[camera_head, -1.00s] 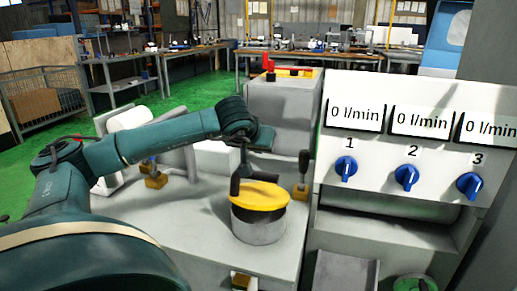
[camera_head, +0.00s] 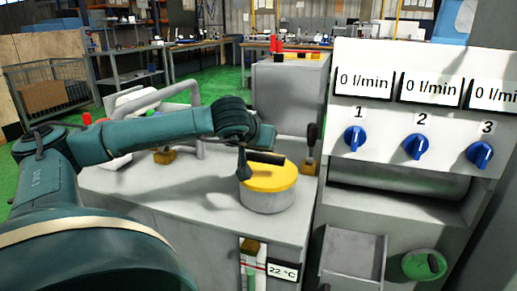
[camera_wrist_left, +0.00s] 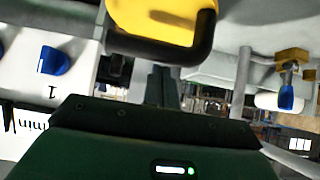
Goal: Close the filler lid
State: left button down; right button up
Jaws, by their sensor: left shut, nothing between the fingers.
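The yellow filler lid (camera_head: 270,177) lies on top of the round grey filler neck (camera_head: 268,200) and looks level with its rim. Its black handle (camera_head: 264,157) stands up at the lid's back left side. The lid (camera_wrist_left: 155,18) and the dark handle (camera_wrist_left: 160,50) also show at the top of the left wrist view. My left gripper (camera_wrist_left: 163,78) is shut and empty, with its fingertips close to the handle. I cannot tell whether they touch it. My right gripper is not in view.
A panel with blue knobs (camera_head: 416,147) and flow displays stands to the right. A dark upright lever (camera_head: 313,140) is just behind the filler on the right. A grey pipe (camera_head: 165,95) and brass valve (camera_head: 164,156) are behind my left arm. The cabinet top's front left is clear.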

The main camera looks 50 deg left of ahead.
pick_arm(q)
jog(key=shift+s+d+f+g, duration=0.2)
jog(key=shift+s+d+f, duration=0.05)
jog(key=shift+f, duration=0.4)
jog(key=shift+s+d+f+g, duration=0.2)
jog(key=shift+s+d+f, duration=0.05)
jog(key=shift+f, duration=0.4)
jog(key=shift+r, duration=0.1)
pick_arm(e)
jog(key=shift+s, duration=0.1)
pick_arm(q)
jog(key=shift+r, duration=0.25)
jog(key=shift+t, duration=0.3)
jog(key=r+p, duration=0.1)
jog(key=r, duration=0.3)
jog(key=w+a+r+p, duration=0.1)
jog(key=shift+r+p, duration=0.35)
jog(key=shift+r, duration=0.05)
jog(key=s+d+f+b, duration=0.1)
jog(key=s+d, duration=0.3)
jog(key=s, duration=0.4)
jog(key=shift+s+d+f+b, duration=0.2)
jog(key=shift+d+b, duration=0.15)
jog(key=shift+b, duration=0.35)
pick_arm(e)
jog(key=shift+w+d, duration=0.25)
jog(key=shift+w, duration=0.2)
